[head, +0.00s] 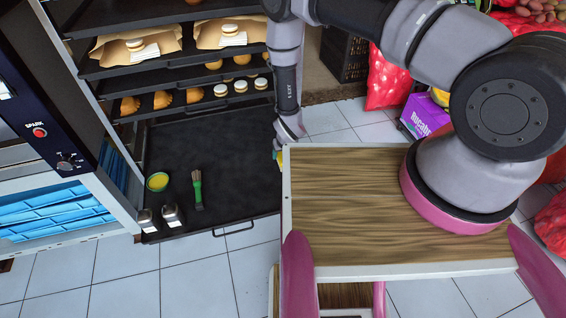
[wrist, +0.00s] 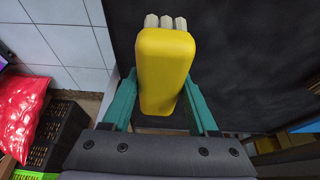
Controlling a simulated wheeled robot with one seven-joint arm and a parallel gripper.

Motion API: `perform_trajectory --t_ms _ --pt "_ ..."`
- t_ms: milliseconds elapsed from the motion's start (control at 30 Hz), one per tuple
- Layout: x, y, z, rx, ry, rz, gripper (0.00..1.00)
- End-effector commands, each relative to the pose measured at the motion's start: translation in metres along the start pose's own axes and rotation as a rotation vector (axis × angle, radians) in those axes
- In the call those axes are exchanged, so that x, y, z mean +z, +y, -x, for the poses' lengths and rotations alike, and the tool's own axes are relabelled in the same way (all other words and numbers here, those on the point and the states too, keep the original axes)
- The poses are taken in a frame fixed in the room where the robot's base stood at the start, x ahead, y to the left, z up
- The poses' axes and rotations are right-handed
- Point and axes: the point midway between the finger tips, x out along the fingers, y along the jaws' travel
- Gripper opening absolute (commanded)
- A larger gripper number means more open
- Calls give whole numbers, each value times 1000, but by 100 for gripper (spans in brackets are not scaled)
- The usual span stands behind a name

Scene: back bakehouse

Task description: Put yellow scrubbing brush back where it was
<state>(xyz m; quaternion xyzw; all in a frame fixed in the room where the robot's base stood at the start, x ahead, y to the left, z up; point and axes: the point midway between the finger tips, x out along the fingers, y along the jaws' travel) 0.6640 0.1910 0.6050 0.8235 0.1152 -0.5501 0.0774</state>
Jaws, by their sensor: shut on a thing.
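The yellow scrubbing brush (wrist: 163,68) is between the two green fingers of my gripper (wrist: 163,100) in the wrist view, with its pale bristles (wrist: 166,22) at the far end. My gripper is shut on it. In the head view my gripper (head: 278,155) is beside the right edge of the lowest dark tray (head: 235,160), and the brush is mostly hidden there. In the wrist view the dark tray surface lies behind and right of the brush; I cannot tell whether the brush touches it.
The tray's middle is bare. Higher trays (head: 190,105) with baked goods hang above. A black crate (head: 343,54) and red sacks (head: 388,80) stand behind.

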Motion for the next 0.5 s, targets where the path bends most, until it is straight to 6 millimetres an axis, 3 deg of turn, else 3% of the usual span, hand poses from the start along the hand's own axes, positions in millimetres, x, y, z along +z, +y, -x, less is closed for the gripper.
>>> perform_trajectory --t_ms 333,500 --pt "16 0 -40 -1 0 2 8" --pt "19 0 -48 -1 1 2 8"
